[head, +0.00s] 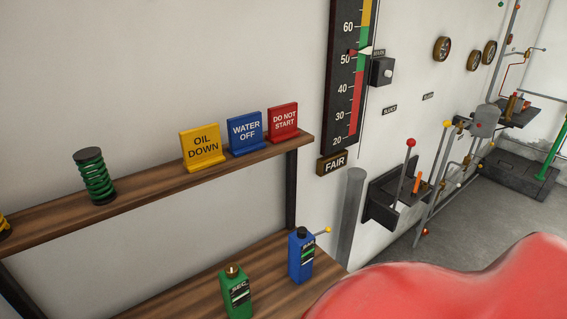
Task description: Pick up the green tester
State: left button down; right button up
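A green tester (236,292), a small green box with a dark label and a brass-coloured cap, stands upright on the lower wooden shelf (190,297). Its label seems to read "SEC.", and the picture's bottom edge cuts close to its base. A similar blue box (300,257) with a black cap and a yellow-tipped rod beside it stands to its right, apart from it. Neither of my grippers is in view.
The upper shelf (140,190) holds a green spring (95,177) and yellow, blue and red signs (203,148). A dark post (291,190) stands at its right end. Levers (408,170) and pipes line the wall. A smooth red shape (470,285) blocks the lower right.

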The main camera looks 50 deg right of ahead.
aim_at(236, 292)
jog(key=z, duration=1.15)
jog(key=k, duration=0.3)
jog(key=l+u, duration=0.05)
